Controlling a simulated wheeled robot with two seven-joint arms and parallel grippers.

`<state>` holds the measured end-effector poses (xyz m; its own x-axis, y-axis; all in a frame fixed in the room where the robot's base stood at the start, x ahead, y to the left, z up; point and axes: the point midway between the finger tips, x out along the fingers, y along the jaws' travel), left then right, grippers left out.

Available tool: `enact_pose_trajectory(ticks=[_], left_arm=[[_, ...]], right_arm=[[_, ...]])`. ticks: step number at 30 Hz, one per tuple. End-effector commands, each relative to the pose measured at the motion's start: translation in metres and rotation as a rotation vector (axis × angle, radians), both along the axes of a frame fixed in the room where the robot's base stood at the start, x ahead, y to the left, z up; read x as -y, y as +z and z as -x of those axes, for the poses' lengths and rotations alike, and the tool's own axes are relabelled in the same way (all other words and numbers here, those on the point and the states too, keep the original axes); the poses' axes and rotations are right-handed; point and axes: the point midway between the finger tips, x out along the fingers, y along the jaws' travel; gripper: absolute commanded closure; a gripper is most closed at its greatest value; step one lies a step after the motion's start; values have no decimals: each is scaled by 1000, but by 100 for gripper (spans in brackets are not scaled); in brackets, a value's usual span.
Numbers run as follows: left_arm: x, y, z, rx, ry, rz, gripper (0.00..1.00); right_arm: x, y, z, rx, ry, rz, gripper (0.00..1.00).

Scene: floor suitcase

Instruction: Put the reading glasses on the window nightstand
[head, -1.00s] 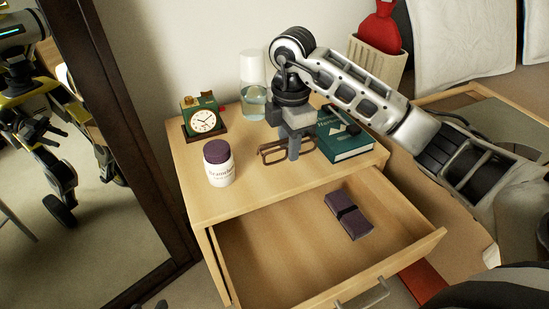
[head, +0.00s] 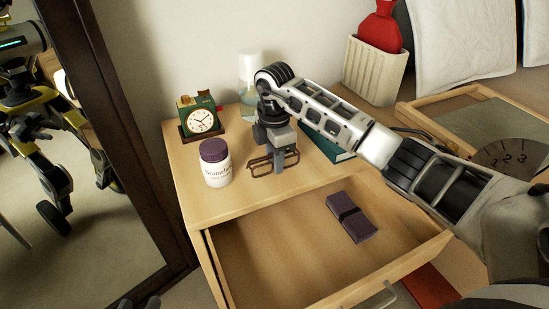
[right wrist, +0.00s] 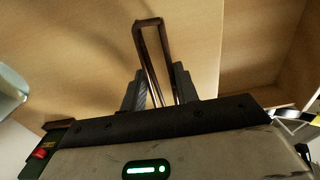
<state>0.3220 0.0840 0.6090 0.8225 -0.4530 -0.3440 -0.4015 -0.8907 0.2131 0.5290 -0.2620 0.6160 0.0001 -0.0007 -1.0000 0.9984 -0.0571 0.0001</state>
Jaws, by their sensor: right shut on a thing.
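Brown-framed reading glasses (head: 258,166) are at the top of a pale wooden nightstand (head: 200,199), right of a white jar. My right gripper (head: 280,163) points down and is shut on them. In the right wrist view, the glasses' thin frame (right wrist: 148,23) sticks out from between the fingers (right wrist: 157,92). I cannot tell whether the glasses touch the top. No window shows, so I cannot tell which nightstand this is. Only dark tips of my left gripper (head: 140,303) show at the bottom edge.
The white jar with purple lid (head: 216,165), clock (head: 202,121), clear bottle (head: 247,72) and green book (head: 322,143) crowd the top. The drawer (head: 270,262) stands open with a dark purple case (head: 352,217) inside. A mirror (head: 70,215) stands left. A wooden tray (head: 480,125) lies right.

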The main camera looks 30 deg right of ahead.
Motion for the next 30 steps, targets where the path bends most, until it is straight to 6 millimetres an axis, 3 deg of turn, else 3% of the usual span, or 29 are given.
enact_pose_trajectory(ticks=[4,5,7,17,22,30], left_arm=[[0,-3,1,-7,1,-3,64],[-1,-3,1,-7,1,-3,64],[-1,-3,1,-8,1,-4,64],[-2,-4,0,-11,6,-4,64],[-2,0,-1,-28,6,-14,64],[-9,-13,-3,-109,20,-55,64]], right_arm=[[0,-3,0,-1,0,0,92],[0,-3,0,0,0,0,64],[0,-3,0,0,0,0,48],[0,1,0,1,0,0,48],[0,26,-1,4,1,0,48],[0,85,-1,4,0,0,48]])
